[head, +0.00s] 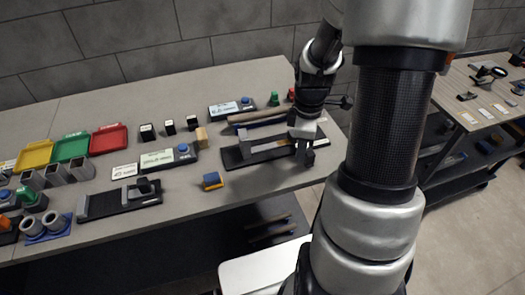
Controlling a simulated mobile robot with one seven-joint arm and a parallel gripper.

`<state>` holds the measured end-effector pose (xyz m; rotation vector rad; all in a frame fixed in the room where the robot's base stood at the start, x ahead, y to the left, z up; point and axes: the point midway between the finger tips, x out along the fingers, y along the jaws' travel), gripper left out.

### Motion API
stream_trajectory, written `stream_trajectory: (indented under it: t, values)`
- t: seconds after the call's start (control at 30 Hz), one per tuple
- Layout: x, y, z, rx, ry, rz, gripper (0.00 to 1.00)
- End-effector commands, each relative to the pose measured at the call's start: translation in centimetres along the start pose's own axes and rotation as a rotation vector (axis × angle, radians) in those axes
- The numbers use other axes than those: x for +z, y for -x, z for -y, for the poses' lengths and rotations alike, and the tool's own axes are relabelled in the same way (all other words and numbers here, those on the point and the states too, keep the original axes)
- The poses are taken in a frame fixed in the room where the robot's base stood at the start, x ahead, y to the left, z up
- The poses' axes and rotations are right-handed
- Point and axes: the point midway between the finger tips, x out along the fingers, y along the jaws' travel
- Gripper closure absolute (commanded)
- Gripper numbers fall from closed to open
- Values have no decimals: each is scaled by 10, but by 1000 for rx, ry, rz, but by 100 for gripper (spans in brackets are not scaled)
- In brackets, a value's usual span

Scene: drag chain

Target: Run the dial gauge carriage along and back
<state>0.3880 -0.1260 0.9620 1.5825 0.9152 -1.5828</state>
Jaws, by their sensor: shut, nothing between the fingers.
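My gripper (304,155) is over the right end of a dark base with a pale rail (265,147), on the right part of the bench. It is shut, with nothing seen held in it. My gripper and arm hide part of that right end, and I cannot make out a dial gauge there. A second dark base (92,204) with a raised black block (143,186) on it lies at the front left. I cannot tell from this view which of the two bears the gauge carriage.
Yellow, green and red trays (108,139) stand at the left. Labelled boxes (168,158) fill the middle. Another bench (460,85) stands at the right.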

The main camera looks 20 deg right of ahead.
Motion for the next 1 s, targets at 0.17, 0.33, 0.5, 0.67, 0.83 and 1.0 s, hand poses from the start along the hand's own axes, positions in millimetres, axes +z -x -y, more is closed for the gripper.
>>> stream_trajectory:
  t: [0.17, 0.33, 0.5, 0.67, 0.83, 1.0]
  values:
    - [1, 0, 0, 2, -4, 4, 100]
    - [-5, 0, 4, 1, -3, 3, 100]
    - [-10, 0, 6, 1, -2, 2, 100]
    - [-11, 6, 6, 1, -2, 2, 100]
    - [-11, 21, 6, 2, -2, 1, 100]
    - [-11, 34, 6, 2, -2, 1, 100]
